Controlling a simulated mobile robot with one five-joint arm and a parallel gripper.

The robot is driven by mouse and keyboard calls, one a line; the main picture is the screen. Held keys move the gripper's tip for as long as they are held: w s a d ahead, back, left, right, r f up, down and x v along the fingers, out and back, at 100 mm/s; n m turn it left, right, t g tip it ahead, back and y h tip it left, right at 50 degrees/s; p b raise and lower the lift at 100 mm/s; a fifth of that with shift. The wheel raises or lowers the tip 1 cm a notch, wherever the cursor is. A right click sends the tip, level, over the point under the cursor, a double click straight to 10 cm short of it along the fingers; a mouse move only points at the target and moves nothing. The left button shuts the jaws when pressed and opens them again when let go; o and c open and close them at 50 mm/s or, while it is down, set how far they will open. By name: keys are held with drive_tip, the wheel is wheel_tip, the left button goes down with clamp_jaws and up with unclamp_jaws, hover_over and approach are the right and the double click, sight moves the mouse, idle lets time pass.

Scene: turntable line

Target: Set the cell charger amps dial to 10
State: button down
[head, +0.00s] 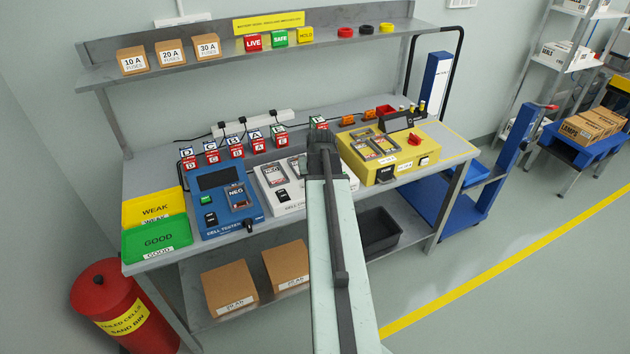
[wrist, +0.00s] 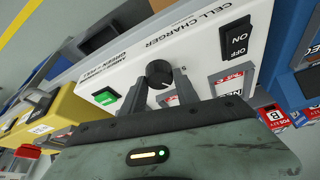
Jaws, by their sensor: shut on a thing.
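The cell charger (wrist: 205,48) is a white box on the bench, seen close up and tilted in the wrist view. In the head view the cell charger (head: 290,209) is partly hidden by my arm. Its black round dial (wrist: 160,72) sits between my fingertips in the wrist view. My gripper (wrist: 161,88) is shut on this dial. The dial's pointer and most scale marks cannot be read. A black OFF/ON switch (wrist: 237,40) and a green panel piece (wrist: 107,97) flank the dial. In the head view the dial is hidden behind my arm.
A blue cell tester (head: 220,218) stands left of the charger. A yellow unit (head: 385,176) with a red knob stands right. Green and yellow trays (head: 157,240) lie at the bench's left end. Labelled cells (head: 255,146) line the back. The floor in front is clear.

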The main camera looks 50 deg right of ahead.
drive_tip(key=m+g, duration=0.1)
drive_tip(key=m, duration=0.2)
drive_tip(key=m+h, duration=0.1)
drive_tip(key=m, duration=0.1)
drive_tip(key=shift+w+a+m+g, duration=0.15)
drive_tip(key=shift+m+g, duration=0.25)
idle(0.4)
drive_tip(key=c, duration=0.9)
unclamp_jaws()
drive_tip(key=p+v, duration=0.7)
drive_tip(key=shift+a+r, duration=0.25)
drive_tip(key=shift+r, duration=0.1)
